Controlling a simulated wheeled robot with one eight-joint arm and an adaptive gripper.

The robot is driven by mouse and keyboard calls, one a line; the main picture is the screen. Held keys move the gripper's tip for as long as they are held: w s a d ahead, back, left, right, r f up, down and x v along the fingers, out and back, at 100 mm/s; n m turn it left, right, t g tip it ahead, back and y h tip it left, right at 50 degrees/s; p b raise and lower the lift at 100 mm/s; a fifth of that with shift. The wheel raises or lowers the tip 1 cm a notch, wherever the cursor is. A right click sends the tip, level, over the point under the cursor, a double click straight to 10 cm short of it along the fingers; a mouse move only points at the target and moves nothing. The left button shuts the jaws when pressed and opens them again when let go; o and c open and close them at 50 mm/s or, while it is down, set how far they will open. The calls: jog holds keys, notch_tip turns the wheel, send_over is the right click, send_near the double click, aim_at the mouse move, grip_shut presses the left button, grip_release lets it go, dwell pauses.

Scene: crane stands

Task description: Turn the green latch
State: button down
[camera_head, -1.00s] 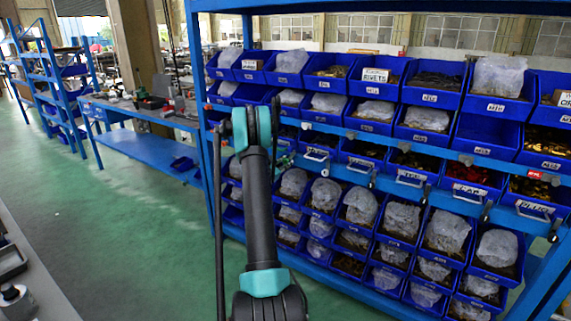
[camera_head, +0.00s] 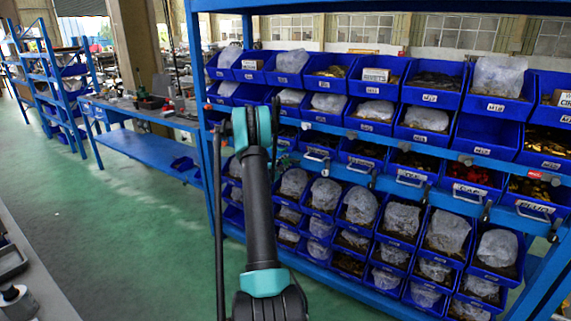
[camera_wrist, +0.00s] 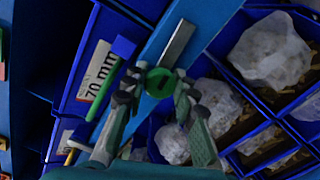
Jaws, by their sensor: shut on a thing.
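The green latch (camera_wrist: 160,82) shows in the wrist view as a round green knob with a darker slot across its face. It sits on a blue rail of the rack, and a flat grey metal bar (camera_wrist: 178,43) runs up and to the right from it. My gripper (camera_wrist: 157,92) is at the latch, with one dark-padded finger on its left and one on its right, shut on it. In the head view my own arm and the rack hide the latch, and my gripper is too small and covered to make out.
The blue rack (camera_head: 215,215) holds several rows of blue bins with bagged parts. A blue workbench (camera_head: 150,150) stands left; the green floor between is clear.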

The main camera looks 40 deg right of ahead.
jog(key=shift+s+m, duration=0.1)
jog(key=shift+m, duration=0.4)
jog(key=c, duration=1.2)
grip_release()
jog(key=shift+a, duration=0.15)
jog(key=v, duration=1.1)
jog(key=shift+s+a, duration=0.1)
jog(key=shift+a, duration=0.3)
